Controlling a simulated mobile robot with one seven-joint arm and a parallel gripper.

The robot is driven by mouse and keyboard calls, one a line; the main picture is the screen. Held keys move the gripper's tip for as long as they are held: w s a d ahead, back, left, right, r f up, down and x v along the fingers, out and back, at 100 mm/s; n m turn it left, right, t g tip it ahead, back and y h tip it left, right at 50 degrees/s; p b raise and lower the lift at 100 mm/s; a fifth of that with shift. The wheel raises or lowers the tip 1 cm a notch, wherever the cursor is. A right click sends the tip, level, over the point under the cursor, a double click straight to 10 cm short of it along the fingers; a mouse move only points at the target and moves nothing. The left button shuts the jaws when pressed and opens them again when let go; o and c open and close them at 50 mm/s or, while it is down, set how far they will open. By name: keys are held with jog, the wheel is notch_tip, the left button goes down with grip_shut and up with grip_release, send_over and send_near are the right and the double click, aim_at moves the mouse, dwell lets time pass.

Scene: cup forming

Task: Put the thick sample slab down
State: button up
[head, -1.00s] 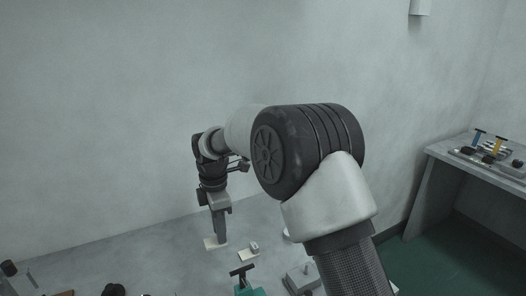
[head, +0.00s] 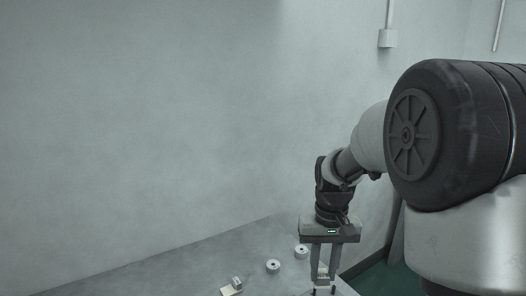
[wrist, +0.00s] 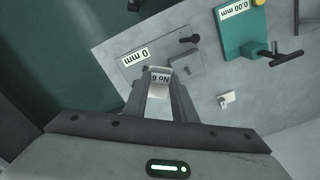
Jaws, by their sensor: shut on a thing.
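My gripper (wrist: 160,88) is shut on a pale block with an upside-down label that looks like "No 6", apparently the thick sample slab (wrist: 161,76). The slab sits between the fingertips in the wrist view, over or near a grey plate (wrist: 112,50) labelled "0 mm". I cannot tell whether it touches what is below. In the head view my gripper (head: 323,284) points down at the right end of the grey table (head: 200,268), and the slab is not clear there.
A teal device (wrist: 236,36) labelled "0.00 mm" stands beside the plate, with a dark T-shaped handle (wrist: 278,57) near it. A small cream piece (wrist: 226,99) lies on the table. Two white rings (head: 273,266) (head: 301,251) lie left of my gripper. Green floor (wrist: 50,80) lies past the table edge.

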jog(key=shift+s+r+p, duration=0.2)
jog(key=shift+r+p, duration=0.35)
jog(key=shift+p, duration=1.2)
jog(key=shift+s+r+p, duration=0.2)
jog(key=shift+r+p, duration=0.35)
jog(key=shift+p, duration=1.2)
jog(key=s+p, duration=0.1)
jog(key=p, duration=0.3)
jog(key=shift+s+a+r+p, duration=0.1)
jog(key=shift+s+a+p, duration=0.05)
jog(key=shift+p, duration=0.15)
jog(key=shift+a, duration=0.15)
